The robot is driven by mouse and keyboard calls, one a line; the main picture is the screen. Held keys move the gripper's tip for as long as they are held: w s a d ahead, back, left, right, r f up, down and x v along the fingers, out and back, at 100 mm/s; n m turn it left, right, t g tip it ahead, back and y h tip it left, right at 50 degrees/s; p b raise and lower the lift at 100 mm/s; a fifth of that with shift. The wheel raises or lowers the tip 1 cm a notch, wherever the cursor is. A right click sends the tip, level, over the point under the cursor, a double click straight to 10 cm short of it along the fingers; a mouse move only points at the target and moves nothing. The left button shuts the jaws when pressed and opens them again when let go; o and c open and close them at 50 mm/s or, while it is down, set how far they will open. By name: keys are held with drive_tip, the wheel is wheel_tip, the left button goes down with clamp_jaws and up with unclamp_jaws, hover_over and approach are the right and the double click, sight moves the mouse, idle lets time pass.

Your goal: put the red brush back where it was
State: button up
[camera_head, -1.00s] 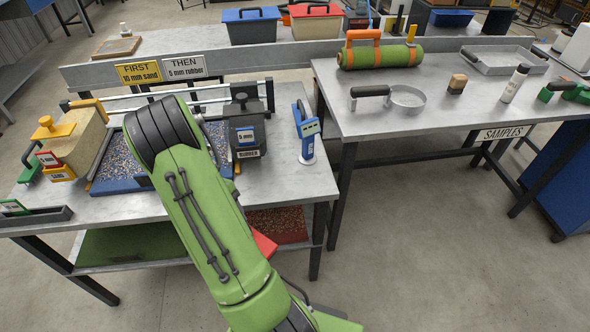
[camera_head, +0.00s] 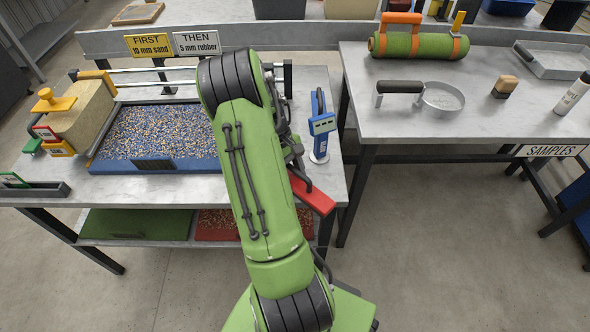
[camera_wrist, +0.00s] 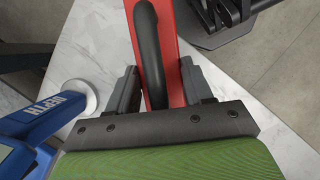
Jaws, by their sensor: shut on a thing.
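The red brush (camera_head: 315,197) has a flat red body and a dark looped handle. In the head view it is tilted and shows right of my arm, over the table's front right corner. In the wrist view the red body (camera_wrist: 177,85) runs up from between the fingers, with the black handle (camera_wrist: 150,50) in front of it. My gripper (camera_wrist: 158,88) is shut on the handle; in the head view my arm mostly hides it. The brush appears held above the table; the gap below it cannot be judged.
A blue depth gauge (camera_head: 322,125) stands close by the brush and shows at the wrist view's left (camera_wrist: 42,118).

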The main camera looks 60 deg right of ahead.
drive_tip(key=shift+w+a, duration=0.25)
drive_tip(key=shift+a, duration=0.25)
drive_tip(key=shift+s+d+f, duration=0.2)
drive_tip(key=shift+s+d, duration=0.05)
drive_tip(key=o, duration=1)
drive_tip(key=shift+w+a, duration=0.1)
drive_tip(key=shift+o, duration=0.2)
